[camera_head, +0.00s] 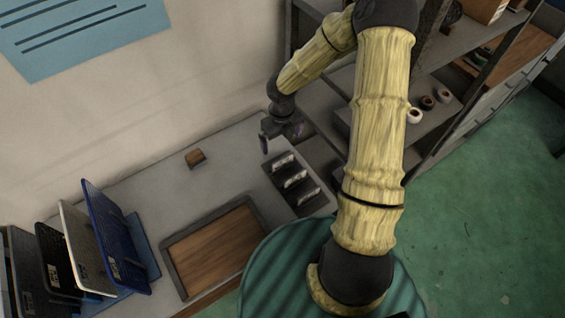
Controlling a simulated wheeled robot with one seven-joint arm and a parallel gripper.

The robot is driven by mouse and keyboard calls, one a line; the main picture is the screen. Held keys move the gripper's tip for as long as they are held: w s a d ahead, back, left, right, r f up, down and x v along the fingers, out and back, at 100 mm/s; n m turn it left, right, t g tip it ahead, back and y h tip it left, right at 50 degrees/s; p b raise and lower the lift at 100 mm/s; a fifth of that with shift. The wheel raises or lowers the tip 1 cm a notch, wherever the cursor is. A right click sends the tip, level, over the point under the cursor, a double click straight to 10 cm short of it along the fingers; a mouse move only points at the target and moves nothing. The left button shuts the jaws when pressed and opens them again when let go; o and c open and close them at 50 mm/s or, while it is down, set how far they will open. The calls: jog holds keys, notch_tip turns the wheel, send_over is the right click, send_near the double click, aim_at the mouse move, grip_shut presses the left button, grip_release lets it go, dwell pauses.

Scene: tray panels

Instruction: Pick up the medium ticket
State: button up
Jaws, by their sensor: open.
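Three small pale tickets stand in a dark rack (272,180) on the grey counter: a far one (284,160), a middle one (295,179) and a near one (309,197). They look much alike in size, so I cannot tell which is the medium ticket. My gripper (279,141) is open and seems empty. It hangs above the far end of the rack, near the far ticket and apart from it as far as I can tell.
A wood-bottomed tray (167,262) lies on the counter left of the rack. A small brown block (195,157) sits farther back. Upright panels, one blue (108,238), stand at the left. A dark shelf unit (428,125) with cups is on the right.

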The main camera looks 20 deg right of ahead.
aim_at(282, 159)
notch_tip(282, 159, down, 7)
jog(key=shift+r+b, duration=0.2)
jog(key=shift+b, duration=0.1)
jog(key=f, duration=0.5)
jog(key=shift+s+d+f, duration=0.1)
jog(key=shift+s, duration=0.1)
jog(key=shift+c, duration=0.2)
jog(key=c, duration=0.8)
jog(key=shift+c, duration=0.2)
